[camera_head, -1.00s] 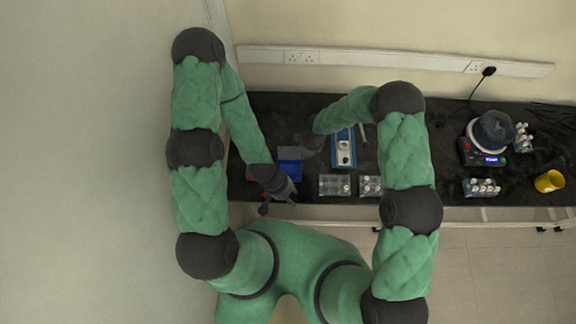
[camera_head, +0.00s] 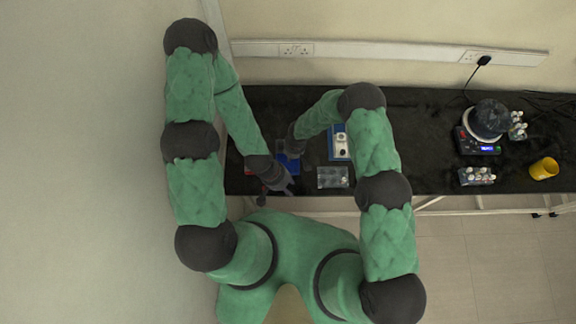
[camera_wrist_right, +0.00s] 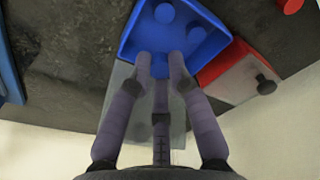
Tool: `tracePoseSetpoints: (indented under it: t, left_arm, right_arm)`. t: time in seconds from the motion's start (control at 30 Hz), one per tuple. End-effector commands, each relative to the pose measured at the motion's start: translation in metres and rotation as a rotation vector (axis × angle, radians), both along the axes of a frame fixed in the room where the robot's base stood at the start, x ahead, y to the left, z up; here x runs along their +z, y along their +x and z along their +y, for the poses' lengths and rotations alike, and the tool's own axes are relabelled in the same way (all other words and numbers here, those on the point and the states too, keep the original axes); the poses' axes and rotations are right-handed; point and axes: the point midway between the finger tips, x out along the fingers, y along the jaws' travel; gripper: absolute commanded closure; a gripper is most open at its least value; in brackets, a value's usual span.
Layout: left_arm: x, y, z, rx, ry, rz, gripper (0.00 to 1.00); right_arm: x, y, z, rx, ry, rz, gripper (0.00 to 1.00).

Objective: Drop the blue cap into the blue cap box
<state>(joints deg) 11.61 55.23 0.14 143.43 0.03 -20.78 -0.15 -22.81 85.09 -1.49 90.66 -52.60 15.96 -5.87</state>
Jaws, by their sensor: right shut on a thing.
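The blue cap box (camera_wrist_right: 127,48) is an open blue tray below my right gripper. It also shows in the head view (camera_head: 291,166), partly covered by my arms. Blue caps (camera_wrist_right: 164,13) (camera_wrist_right: 195,36) lie in it. My right gripper (camera_wrist_right: 160,62) is shut, with its fingertips over the near part of the box. The blue cap in its grip cannot be made out against the blue floor. My right gripper (camera_head: 292,149) is at the box in the head view. My left gripper (camera_head: 277,190) is at the table's front edge, fingers apart, nothing seen between them.
A red box (camera_wrist_right: 222,62) stands right beside the blue one, and a red cap (camera_wrist_right: 290,5) shows beyond. A tray of vials (camera_head: 332,178) and a blue-and-white device (camera_head: 339,143) stand to the right. A yellow cup (camera_head: 544,168) is at the far right.

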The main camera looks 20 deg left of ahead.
Motion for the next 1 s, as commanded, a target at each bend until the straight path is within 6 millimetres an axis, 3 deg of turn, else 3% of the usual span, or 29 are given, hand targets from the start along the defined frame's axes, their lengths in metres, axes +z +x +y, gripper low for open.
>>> tracePoseSetpoints:
  t: [0.17,0.5,0.53,0.6,1.0]
  left_arm:
    - [-0.0039,0.0001,0.0000,0.000,0.000,0.000,0.60]
    - [-0.0039,0.0002,0.0000,0.000,0.000,0.000,0.60]
    - [-0.0039,0.0002,0.0000,0.000,0.000,0.000,0.60]
    - [-0.0039,0.0002,0.0000,0.000,0.000,0.000,0.60]
    - [-0.0040,0.0003,0.0000,0.000,0.000,-0.001,0.60]
  right_arm:
    - [-0.0111,-0.0001,0.0000,-0.001,0.000,0.000,0.89]
    - [-0.0124,0.0002,0.0000,-0.001,0.000,0.000,0.89]
    - [-0.0124,0.0002,0.0000,-0.001,0.000,0.000,0.72]
    - [-0.0124,0.0001,-0.0001,-0.001,0.000,0.000,0.53]
    - [-0.0104,0.0012,0.0001,-0.001,0.001,-0.002,0.53]
